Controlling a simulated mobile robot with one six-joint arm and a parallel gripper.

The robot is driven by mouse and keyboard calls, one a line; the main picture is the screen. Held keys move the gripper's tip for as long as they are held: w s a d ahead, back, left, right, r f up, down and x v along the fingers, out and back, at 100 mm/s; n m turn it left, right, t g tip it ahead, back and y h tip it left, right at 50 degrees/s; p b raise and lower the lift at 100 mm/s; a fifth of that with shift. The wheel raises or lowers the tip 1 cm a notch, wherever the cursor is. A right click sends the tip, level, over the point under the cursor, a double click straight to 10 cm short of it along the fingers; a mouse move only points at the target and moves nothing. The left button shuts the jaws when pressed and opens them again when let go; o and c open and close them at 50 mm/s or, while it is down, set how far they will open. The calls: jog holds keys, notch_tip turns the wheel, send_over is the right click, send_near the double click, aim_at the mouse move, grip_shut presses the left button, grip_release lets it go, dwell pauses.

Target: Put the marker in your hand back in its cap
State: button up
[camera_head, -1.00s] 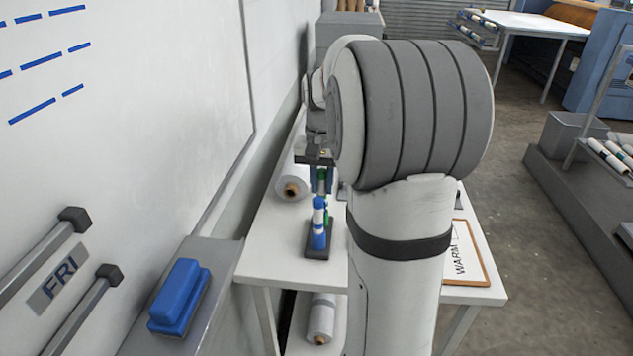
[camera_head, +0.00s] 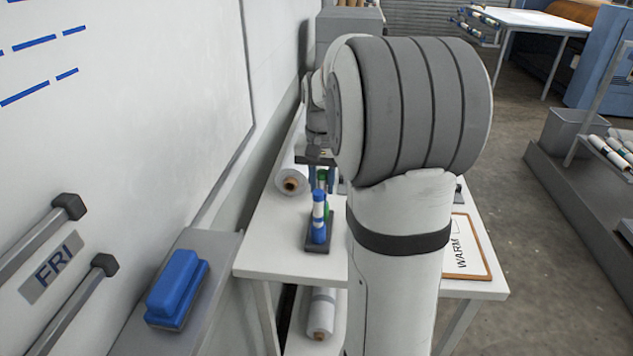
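My gripper (camera_head: 321,181) is over the near left part of a white table, partly beside my own arm. Just below and in front, a blue and white marker (camera_head: 318,212) stands upright on a small dark stand (camera_head: 318,246). Some green (camera_head: 327,208) shows behind the blue marker, mostly hidden, and I cannot tell whether it is a cap. I cannot tell whether the held marker touches anything below.
A white roll (camera_head: 290,180) lies behind the stand on the white table (camera_head: 275,245). A clipboard reading WARM (camera_head: 467,250) lies to the right. A whiteboard (camera_head: 120,120) and a ledge with a blue eraser (camera_head: 175,290) are at left. Another roll (camera_head: 321,314) lies below the tabletop.

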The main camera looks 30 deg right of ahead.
jog(key=o, duration=0.4)
jog(key=shift+r, duration=0.15)
notch_tip(320, 180, up, 8)
jog(key=shift+f, duration=0.2)
